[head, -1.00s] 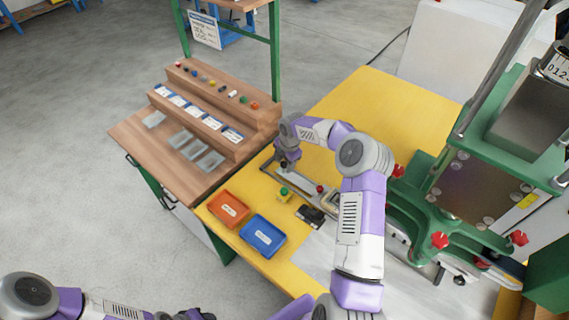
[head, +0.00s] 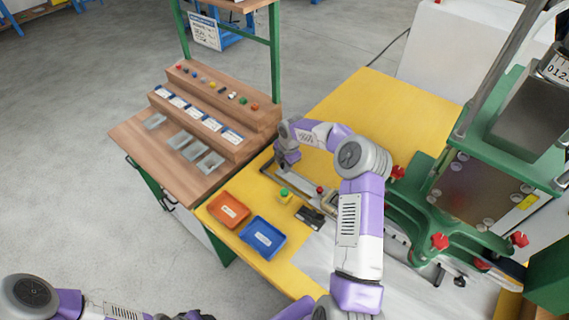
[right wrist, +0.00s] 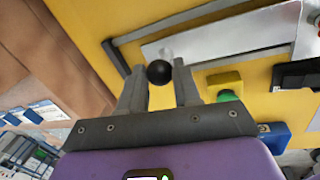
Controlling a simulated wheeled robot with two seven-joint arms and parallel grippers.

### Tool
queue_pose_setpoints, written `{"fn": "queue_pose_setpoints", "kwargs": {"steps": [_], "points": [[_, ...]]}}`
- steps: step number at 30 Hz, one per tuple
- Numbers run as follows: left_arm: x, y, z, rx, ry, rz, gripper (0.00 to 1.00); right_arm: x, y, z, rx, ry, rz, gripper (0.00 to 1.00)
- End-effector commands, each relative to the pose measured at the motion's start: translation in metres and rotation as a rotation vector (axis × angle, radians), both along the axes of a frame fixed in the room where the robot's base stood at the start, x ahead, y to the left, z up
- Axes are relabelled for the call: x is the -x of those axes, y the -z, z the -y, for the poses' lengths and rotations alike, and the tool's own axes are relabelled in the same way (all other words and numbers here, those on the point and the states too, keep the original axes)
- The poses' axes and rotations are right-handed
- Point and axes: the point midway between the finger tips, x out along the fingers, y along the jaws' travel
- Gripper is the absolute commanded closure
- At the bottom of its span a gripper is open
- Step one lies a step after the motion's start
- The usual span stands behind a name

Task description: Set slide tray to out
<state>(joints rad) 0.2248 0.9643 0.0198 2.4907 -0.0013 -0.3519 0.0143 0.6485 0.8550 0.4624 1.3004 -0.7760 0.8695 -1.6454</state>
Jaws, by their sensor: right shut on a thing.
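The slide tray (head: 301,183) is a pale metal plate in a dark grey frame, running from the green press toward the yellow table's left edge. It also shows in the right wrist view (right wrist: 225,42). A black ball knob (right wrist: 158,72) is at its outer end. My right gripper (head: 282,166) is at that end; in the right wrist view its fingers (right wrist: 160,82) stand on both sides of the knob, shut on it. The knob is hidden in the head view. My left gripper (head: 196,315) is cut off at the bottom edge, and its jaws cannot be read.
An orange bin (head: 228,210) and a blue bin (head: 263,237) stand at the table's front left. A yellow-green button box (head: 285,195) and a black device (head: 310,217) sit beside the tray. A wooden stepped rack (head: 212,110) is left. The green press (head: 440,205) is right.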

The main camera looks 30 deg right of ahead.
Motion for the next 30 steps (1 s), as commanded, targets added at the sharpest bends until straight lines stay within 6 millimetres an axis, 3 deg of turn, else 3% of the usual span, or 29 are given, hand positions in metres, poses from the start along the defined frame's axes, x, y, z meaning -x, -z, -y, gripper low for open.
{"fn": "queue_pose_setpoints", "kwargs": {"steps": [11, 22, 23, 27, 30], "points": [[0.0, -0.005, 0.0, 0.0, 0.0, 0.0, 0.57, -0.037, -0.001, -0.012, 0.001, 0.0, 0.005, 1.0], [0.0, -0.005, 0.0, 0.0, 0.0, 0.0, 0.57, -0.042, -0.002, -0.013, 0.001, 0.0, 0.01, 1.0], [0.0, -0.005, 0.0, 0.0, 0.0, 0.0, 0.57, -0.042, -0.002, -0.014, 0.001, -0.001, 0.01, 0.66], [0.0, -0.005, 0.0, 0.0, 0.0, 0.0, 0.57, -0.042, -0.002, -0.014, 0.001, -0.001, 0.01, 0.45], [0.0, -0.005, 0.0, 0.0, 0.0, 0.0, 0.57, -0.041, -0.001, -0.013, 0.0, 0.0, 0.007, 0.43]]}}
